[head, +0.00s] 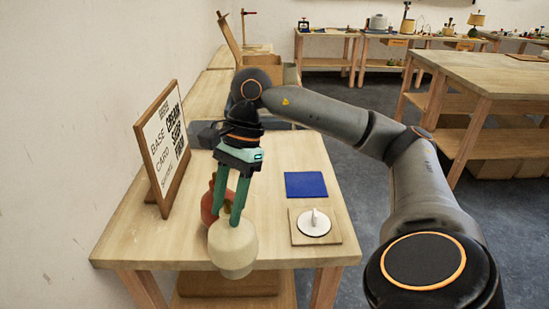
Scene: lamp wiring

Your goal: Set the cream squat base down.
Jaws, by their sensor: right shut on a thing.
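The cream squat base (232,248) is a rounded, pale vessel with a narrow neck, held at the near edge of the wooden table (287,248). My right gripper (231,220) points down from above with its green fingers shut on the neck of the base. The base overlaps the table's front edge in the picture. Its underside is hidden, and I cannot tell whether it touches the top. My left gripper is not in view.
A red base (208,207) stands close behind, partly hidden by the fingers. A framed card (163,150) stands at left. A blue mat (306,184) and a wooden board (332,236) with a white disc (314,222) lie at right. The table between is clear.

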